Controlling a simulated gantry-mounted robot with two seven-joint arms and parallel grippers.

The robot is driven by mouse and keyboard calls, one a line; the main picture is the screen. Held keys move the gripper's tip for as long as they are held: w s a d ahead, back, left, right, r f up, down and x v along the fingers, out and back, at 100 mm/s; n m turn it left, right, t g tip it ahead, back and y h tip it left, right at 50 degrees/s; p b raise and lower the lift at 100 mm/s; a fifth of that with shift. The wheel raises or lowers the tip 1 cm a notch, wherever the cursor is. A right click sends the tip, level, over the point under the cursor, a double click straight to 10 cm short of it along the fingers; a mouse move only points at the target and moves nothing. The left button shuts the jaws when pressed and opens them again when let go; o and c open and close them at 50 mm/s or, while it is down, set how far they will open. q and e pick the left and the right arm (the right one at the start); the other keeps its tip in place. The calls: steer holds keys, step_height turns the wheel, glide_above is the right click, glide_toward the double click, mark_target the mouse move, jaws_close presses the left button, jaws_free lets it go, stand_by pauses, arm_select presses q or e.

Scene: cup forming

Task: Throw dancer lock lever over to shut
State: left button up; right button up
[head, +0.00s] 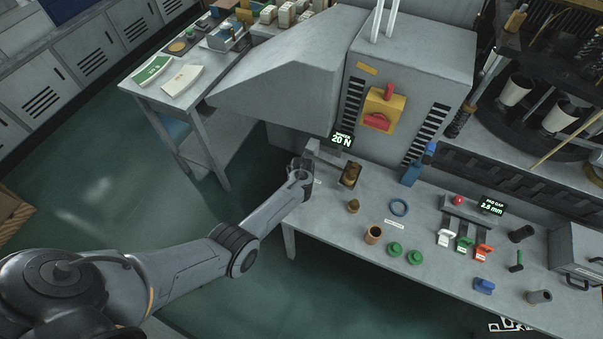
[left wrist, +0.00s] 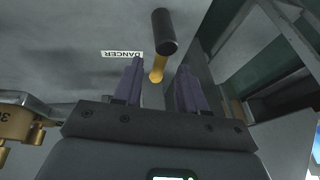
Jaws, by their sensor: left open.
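The dancer lock lever shows in the left wrist view as a black cylindrical grip (left wrist: 164,32) on a short yellow stem (left wrist: 158,69). A white label reading DANCER (left wrist: 122,54) is fixed to the grey surface beside it. My left gripper (left wrist: 159,75) is open, with its two dark fingers apart. In the picture the yellow stem lies between the fingertips and the black grip beyond them; I cannot tell whether they touch. In the head view my left gripper (head: 300,170) is at the bench's left end, and the lever cannot be made out there. My right gripper is not in view.
A display reading 20 N (head: 342,140) stands just behind the gripper. Brass weights (head: 353,206) are close to its right. Open floor lies left of the bench.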

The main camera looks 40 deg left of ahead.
arm_select(q)
steer(key=p+v, duration=0.3)
steer(key=v, duration=0.7)
steer(key=shift+p, duration=0.4)
steer(key=shift+s, duration=0.1)
